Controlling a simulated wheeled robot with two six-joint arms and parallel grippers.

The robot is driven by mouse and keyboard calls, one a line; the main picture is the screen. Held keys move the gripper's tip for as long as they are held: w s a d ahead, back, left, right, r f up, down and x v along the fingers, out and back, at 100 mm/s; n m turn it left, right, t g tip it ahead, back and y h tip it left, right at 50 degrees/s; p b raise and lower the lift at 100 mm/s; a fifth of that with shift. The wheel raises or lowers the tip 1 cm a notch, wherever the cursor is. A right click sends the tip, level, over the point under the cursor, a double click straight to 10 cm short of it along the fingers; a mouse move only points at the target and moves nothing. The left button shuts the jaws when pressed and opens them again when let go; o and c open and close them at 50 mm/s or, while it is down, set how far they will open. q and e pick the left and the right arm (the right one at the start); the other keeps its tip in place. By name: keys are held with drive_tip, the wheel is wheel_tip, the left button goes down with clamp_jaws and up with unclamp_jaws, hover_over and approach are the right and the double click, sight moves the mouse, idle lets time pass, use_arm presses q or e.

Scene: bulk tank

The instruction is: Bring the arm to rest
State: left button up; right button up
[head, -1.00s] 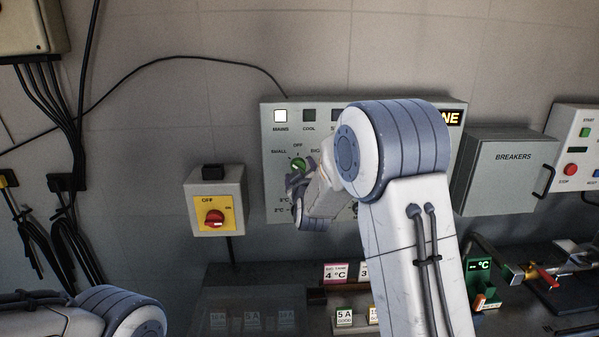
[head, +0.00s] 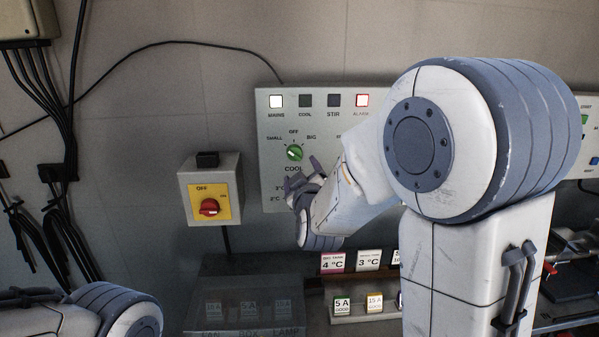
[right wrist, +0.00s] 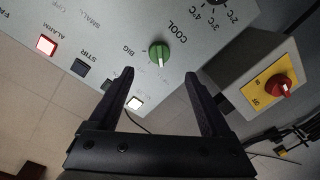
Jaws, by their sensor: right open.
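My right gripper (head: 303,178) is in front of the grey control panel (head: 270,120), just below the green COOL knob (head: 294,153). In the right wrist view my right gripper (right wrist: 160,75) has its two dark fingers apart with nothing between them. The green knob (right wrist: 159,54) sits beyond the fingertips, and no contact shows. My right arm's large white and blue joint covers much of the panel's right side. My left arm's link shows at the lower left, but its gripper is out of view.
The MAINS lamp (head: 276,101) is lit white and the ALARM lamp (head: 362,100) red. Tank cards (head: 332,262), fuse cards (head: 342,305) and a clear-lidded box (head: 240,305) are below.

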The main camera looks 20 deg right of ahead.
idle(0.3)
drive_tip(key=s+a+f+n+g+y, duration=0.1)
drive_tip(key=s+a+f+g+y, duration=0.35)
drive_tip(key=s+a, duration=0.4)
drive_tip(key=s+a+f+n+g+y, duration=0.1)
drive_tip(key=s+a+f+g+y, duration=0.4)
drive_tip(key=a, duration=0.6)
drive_tip(key=s+f+g+h, duration=0.2)
drive_tip(key=s+g, duration=0.1)
drive_tip(key=s, duration=0.8)
drive_tip(key=s+d+f+g+h, duration=0.1)
drive_tip(key=s+f+g+h, duration=0.1)
drive_tip(key=s, duration=0.9)
drive_tip(key=shift+f+g, duration=0.5)
drive_tip(key=shift+g, duration=0.75)
